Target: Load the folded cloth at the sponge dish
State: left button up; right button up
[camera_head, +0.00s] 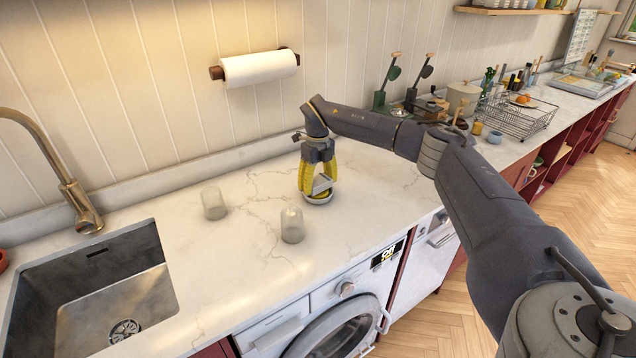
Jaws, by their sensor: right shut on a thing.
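My right gripper (318,190) points down over the counter, its yellow fingers shut on a small grey-white piece that looks like the folded cloth (321,183). Right under the fingertips is a small round pale dish, likely the sponge dish (318,202), with something yellow in it. The fingers hide part of both, and I cannot tell whether the cloth touches the dish. My left gripper is not in view.
Two clear glasses stand on the white counter (240,270), one (213,203) further left and one (292,225) nearer the front. A sink (110,295) is at the left. A dish rack (520,115) stands far right. A paper roll (260,68) hangs on the wall.

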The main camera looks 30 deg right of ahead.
aim_at(318, 179)
jog(key=shift+f, duration=0.55)
dwell(1.0)
jog(key=shift+r, duration=0.1)
jog(key=shift+r, duration=3.45)
